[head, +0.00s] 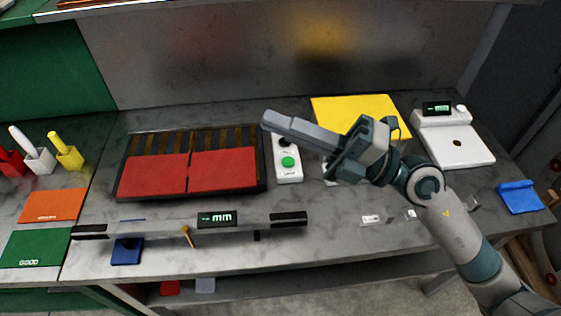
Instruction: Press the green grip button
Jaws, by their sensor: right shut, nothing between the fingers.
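The green button (288,161) sits on a narrow white control box (289,178) on the bench, right of the red pads. A dark round control shows partly above it on the same box. My right gripper (272,119) comes in from the right with its fingers shut and empty. The fingers point left and cross the view over the upper end of the box. In the picture the fingertips are above and left of the green button, apart from it; their height over the box is hard to judge. My left gripper is not in view.
A dark tray with red pads (222,169) lies left of the box. A long bar with an "mm" display (217,219) lies in front. A yellow mat (385,104) and a white scale-like device (453,150) are at the right. Bare bench (320,208) shows in front of the box.

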